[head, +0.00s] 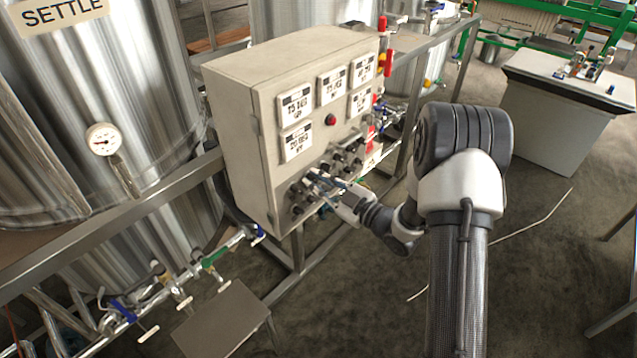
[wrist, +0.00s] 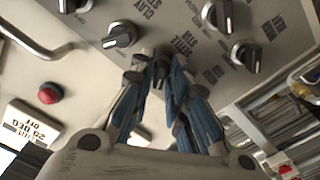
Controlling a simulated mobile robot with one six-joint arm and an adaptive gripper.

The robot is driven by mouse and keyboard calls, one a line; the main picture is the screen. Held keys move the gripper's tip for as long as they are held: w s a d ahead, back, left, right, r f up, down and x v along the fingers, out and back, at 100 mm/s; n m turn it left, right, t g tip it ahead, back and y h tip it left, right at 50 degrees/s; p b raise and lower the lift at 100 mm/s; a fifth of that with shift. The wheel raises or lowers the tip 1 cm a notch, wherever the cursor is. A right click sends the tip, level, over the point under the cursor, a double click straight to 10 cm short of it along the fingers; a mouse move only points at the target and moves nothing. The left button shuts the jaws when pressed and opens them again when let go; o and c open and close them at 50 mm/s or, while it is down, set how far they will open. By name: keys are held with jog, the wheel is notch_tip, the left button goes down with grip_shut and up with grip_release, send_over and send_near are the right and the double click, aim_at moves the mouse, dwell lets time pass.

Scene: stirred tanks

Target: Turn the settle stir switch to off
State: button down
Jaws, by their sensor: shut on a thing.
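The settle stir switch (wrist: 161,76) is a small dark knob on the grey control panel, below a printed label that seems to read SETTLE STIR. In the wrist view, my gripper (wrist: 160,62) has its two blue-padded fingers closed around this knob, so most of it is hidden. Its exact pointer position cannot be told. In the head view, my gripper (head: 316,181) reaches the lower front of the control cabinet (head: 238,125), among rows of dark knobs.
Neighbouring knobs (wrist: 119,36) (wrist: 246,55) sit close on both sides. A red button (wrist: 49,93) and white display modules (head: 297,104) are on the same panel. A steel tank (head: 90,110) marked SETTLE stands left. A metal rail frame (head: 110,218) runs beside the cabinet.

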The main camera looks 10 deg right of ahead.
jog(key=c, duration=1.7)
grip_release()
jog(key=shift+s, duration=0.1)
jog(key=v, duration=1.2)
